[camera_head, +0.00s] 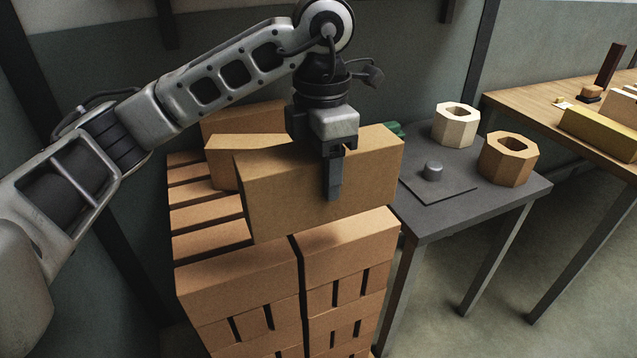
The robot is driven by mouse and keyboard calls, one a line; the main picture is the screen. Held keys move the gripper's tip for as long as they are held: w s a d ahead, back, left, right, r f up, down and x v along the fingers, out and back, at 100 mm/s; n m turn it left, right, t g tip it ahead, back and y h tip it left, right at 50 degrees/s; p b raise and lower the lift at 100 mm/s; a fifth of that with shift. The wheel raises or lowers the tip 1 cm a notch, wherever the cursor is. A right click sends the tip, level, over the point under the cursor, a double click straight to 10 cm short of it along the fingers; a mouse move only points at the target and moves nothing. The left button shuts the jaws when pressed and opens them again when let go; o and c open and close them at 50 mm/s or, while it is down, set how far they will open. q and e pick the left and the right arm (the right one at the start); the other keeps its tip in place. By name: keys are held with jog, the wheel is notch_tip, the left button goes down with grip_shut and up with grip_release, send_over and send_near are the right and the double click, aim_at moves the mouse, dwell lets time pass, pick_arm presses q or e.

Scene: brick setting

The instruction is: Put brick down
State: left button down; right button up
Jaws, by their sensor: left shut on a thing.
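A large tan brick (290,199) is held by my left gripper (334,172), which comes down over it from above. One dark finger lies flat against the brick's near face; the other finger is hidden behind the brick. The brick is roughly level and tilts up slightly to the right. It is over the top of a stack of orange-brown bricks (235,288). I cannot tell whether its underside touches the stack. Two more bricks, one at the back (243,118) and one in front of it (228,163), sit on the stack behind the held brick. My right gripper is not in view.
A dark grey table (512,191) stands right of the stack, with two octagonal hollow blocks (456,131) (508,166) and a flat plate with a round knob (433,170). A wooden table (540,99) with blocks is further right. Floor shows between the tables.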

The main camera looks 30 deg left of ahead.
pick_arm(q)
jog(key=w+a+f, duration=0.1)
jog(key=a+f, duration=0.2)
jog(key=w+a+f+p, duration=0.1)
jog(key=w+a+f, duration=0.1)
jog(key=a+f, duration=0.1)
jog(key=w+a+f, duration=0.1)
jog(key=a+f, duration=0.3)
jog(key=f, duration=0.1)
jog(key=shift+w+a, duration=0.1)
jog(key=shift+w, duration=0.05)
jog(key=shift+f, duration=0.15)
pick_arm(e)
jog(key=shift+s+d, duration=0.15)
pick_arm(q)
jog(key=shift+f, duration=0.1)
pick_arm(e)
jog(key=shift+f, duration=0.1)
pick_arm(q)
jog(key=c, duration=0.8)
grip_release()
jog(key=shift+f, duration=0.2)
jog(key=o, duration=0.4)
jog(key=shift+c, duration=0.2)
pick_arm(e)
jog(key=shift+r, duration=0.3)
pick_arm(q)
jog(key=shift+r, duration=0.1)
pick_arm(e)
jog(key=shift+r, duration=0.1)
